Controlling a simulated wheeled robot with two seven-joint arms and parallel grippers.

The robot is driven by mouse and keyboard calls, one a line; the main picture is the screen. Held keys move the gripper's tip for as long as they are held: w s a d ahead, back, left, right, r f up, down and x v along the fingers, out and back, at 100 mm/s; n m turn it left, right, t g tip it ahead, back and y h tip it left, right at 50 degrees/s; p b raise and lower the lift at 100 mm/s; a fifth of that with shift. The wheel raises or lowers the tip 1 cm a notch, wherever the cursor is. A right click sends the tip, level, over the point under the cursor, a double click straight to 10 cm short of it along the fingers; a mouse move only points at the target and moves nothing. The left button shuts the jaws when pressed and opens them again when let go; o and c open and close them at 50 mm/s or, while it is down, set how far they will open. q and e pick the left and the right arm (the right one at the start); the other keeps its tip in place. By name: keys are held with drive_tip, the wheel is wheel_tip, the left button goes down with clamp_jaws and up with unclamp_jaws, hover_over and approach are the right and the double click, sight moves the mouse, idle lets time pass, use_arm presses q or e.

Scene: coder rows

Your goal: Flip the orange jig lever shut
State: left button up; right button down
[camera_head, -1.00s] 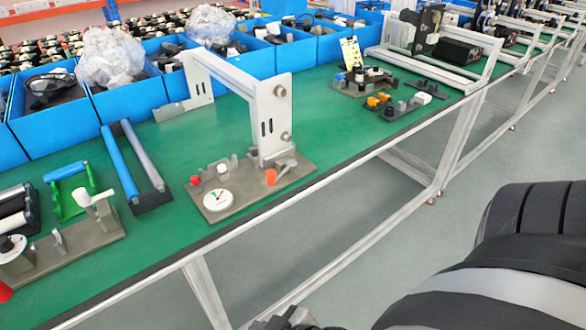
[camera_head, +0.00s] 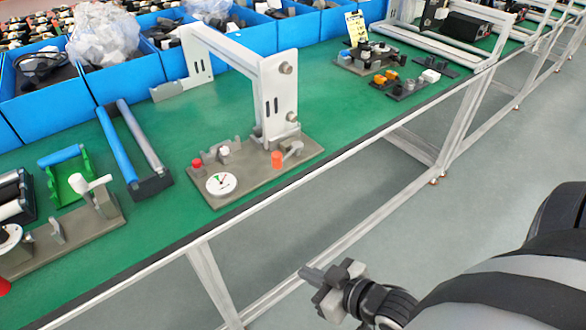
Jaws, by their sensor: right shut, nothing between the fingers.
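The orange jig lever (camera_head: 277,159) is a short orange knob that stands upright near the front right of the grey jig plate (camera_head: 235,192). A grey metal lever part sits right beside it. The plate also carries a round white dial (camera_head: 221,184), a small red knob (camera_head: 197,163) and a tall white frame (camera_head: 265,75). My right gripper (camera_head: 312,276) is shut and empty. It hangs over the floor in front of the table, below and to the right of the jig, touching nothing. My left gripper is out of view.
A blue and grey roller frame (camera_head: 135,148) lies left of the jig. Blue bins (camera_head: 90,85) line the back.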

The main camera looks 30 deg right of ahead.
sight(281, 161)
use_arm(q)
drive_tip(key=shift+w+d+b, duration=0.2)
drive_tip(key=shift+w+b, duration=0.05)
drive_tip(key=shift+b, duration=0.4)
use_arm(e)
drive_tip(key=w+d+r+t+y, duration=0.2)
drive_tip(key=w+d+r+t, duration=0.2)
drive_tip(key=d+r, duration=0.8)
drive_tip(key=shift+w+n+t, duration=0.2)
drive_tip(key=shift+n+t, duration=0.2)
drive_tip(key=shift+t, duration=0.1)
drive_tip(key=shift+a, duration=0.1)
drive_tip(key=b+x, duration=0.1)
drive_tip(key=x, duration=1.2)
drive_tip(key=shift+w+a+r, duration=0.1)
drive_tip(key=shift+w+a, duration=0.15)
drive_tip(key=shift+a, duration=0.05)
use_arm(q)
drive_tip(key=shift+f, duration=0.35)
use_arm(e)
drive_tip(key=shift+w, duration=0.15)
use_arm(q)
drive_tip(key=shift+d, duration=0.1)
use_arm(e)
drive_tip(key=shift+a, duration=0.1)
